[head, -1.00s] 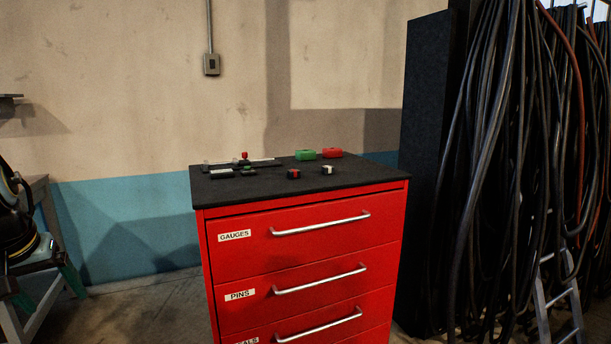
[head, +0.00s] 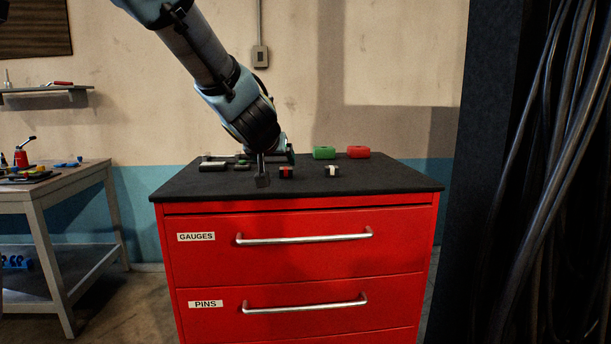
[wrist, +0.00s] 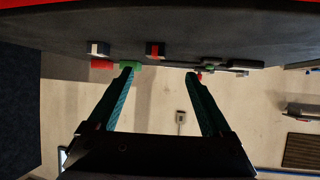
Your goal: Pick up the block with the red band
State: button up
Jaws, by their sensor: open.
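The block with the red band (head: 286,172) is small and dark and sits on the black top of the red cabinet (head: 293,219). It also shows in the wrist view (wrist: 155,50), lined up between my fingertips and apart from them. My gripper (head: 262,180) is open and empty, just left of the block in the head view; its two fingers (wrist: 159,74) are spread in the wrist view. A similar dark block with a white band (head: 332,171) sits to the right, also in the wrist view (wrist: 98,48).
A green box (head: 324,153) and a red box (head: 358,152) stand behind the blocks. Small gauges and tools (head: 213,164) lie at the left of the top. The right and front parts of the top are clear. Hanging cables (head: 560,150) are at the right.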

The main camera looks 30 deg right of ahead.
aim_at(285, 168)
jog(key=x, duration=0.3)
jog(key=d+x, duration=0.1)
jog(key=x, duration=0.1)
jog(key=shift+w+d+b, duration=0.1)
jog(key=shift+d+b, duration=0.05)
jog(key=shift+b, duration=0.15)
jog(key=shift+r+p+x, duration=0.1)
jog(key=shift+p+x, duration=0.05)
jog(key=shift+x, duration=1.15)
jog(key=shift+r+p+x, duration=0.15)
jog(key=shift+x, duration=1.15)
jog(key=shift+w, duration=0.15)
jog(key=shift+c, duration=0.2)
grip_shut()
